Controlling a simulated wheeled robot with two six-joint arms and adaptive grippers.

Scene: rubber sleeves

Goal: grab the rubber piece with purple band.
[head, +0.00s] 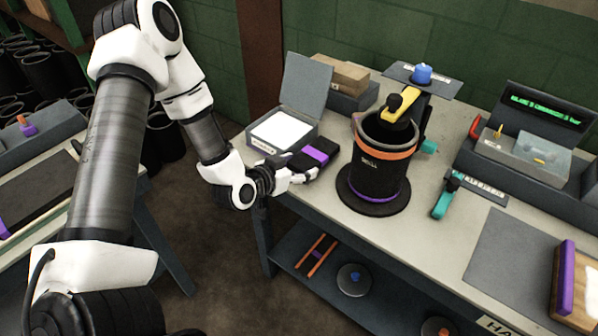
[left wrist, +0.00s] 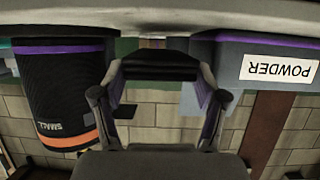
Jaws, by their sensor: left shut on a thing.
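The rubber piece with the purple band (head: 316,154) is a flat black piece at the left end of the workbench, beside the open box with white contents. My left gripper (head: 298,173) reaches it from the left and is shut on it. In the left wrist view, which looks upside down, my gripper's fingers (left wrist: 160,100) frame a dark piece at the middle; its band cannot be made out clearly there. My right gripper is not in view.
A black cylinder with an orange band (head: 378,170) stands right of the piece on a round base. The open box (head: 282,133) is close behind my gripper. A teal-handled tool (head: 445,197) and a grey mat (head: 512,250) lie to the right.

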